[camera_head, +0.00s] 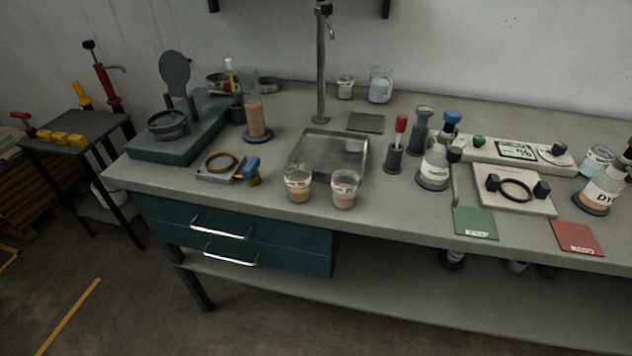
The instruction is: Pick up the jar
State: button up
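Several vessels could be the jar. A clear jar (298,185) with orange-brown contents and a pale label stands near the front edge of the workbench. A similar clear jar (344,189) stands just right of it. A small labelled jar (346,87) and a larger jar with pale blue contents (380,86) stand at the back by the wall. Another jar with a bluish label (597,160) is at the far right. I cannot tell which one is meant. My gripper is not in view.
Bottles, a red-handled tool (399,135) and a green card (475,223) stand or lie to the right.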

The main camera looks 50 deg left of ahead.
aim_at(298, 174)
jog(key=u, duration=0.1)
jog(key=k, duration=0.55)
jog(key=u, duration=0.65)
jog(key=i, duration=0.5)
